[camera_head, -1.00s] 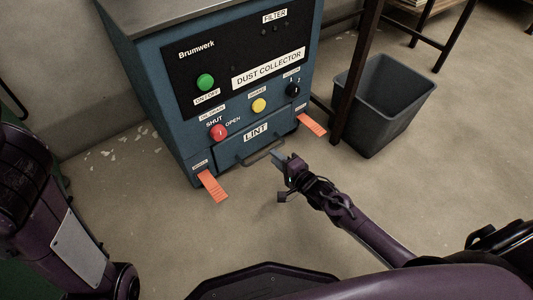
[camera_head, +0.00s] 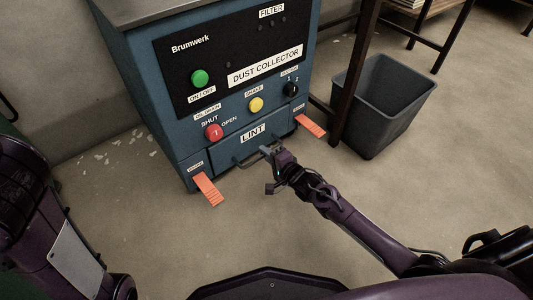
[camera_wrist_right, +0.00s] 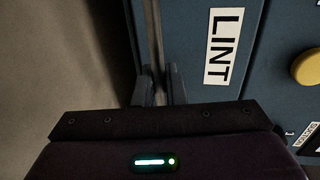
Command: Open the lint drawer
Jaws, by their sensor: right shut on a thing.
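The lint drawer (camera_head: 228,151) is the blue front with the LINT label, low on the blue dust collector (camera_head: 140,75). Its front looks about flush with the cabinet. A dark bar handle (camera_head: 246,162) runs along its lower edge. My right gripper (camera_head: 268,151) is at the right part of the handle, shut on it. In the right wrist view, the fingers (camera_wrist_right: 160,84) close on the handle bar (camera_wrist_right: 155,45) beside the LINT label (camera_wrist_right: 220,46). My left arm (camera_head: 40,215) shows at the left edge; its gripper is out of frame.
A grey bin (camera_head: 384,105) and a dark table leg (camera_head: 352,80) stand to the right. The floor in front is clear.

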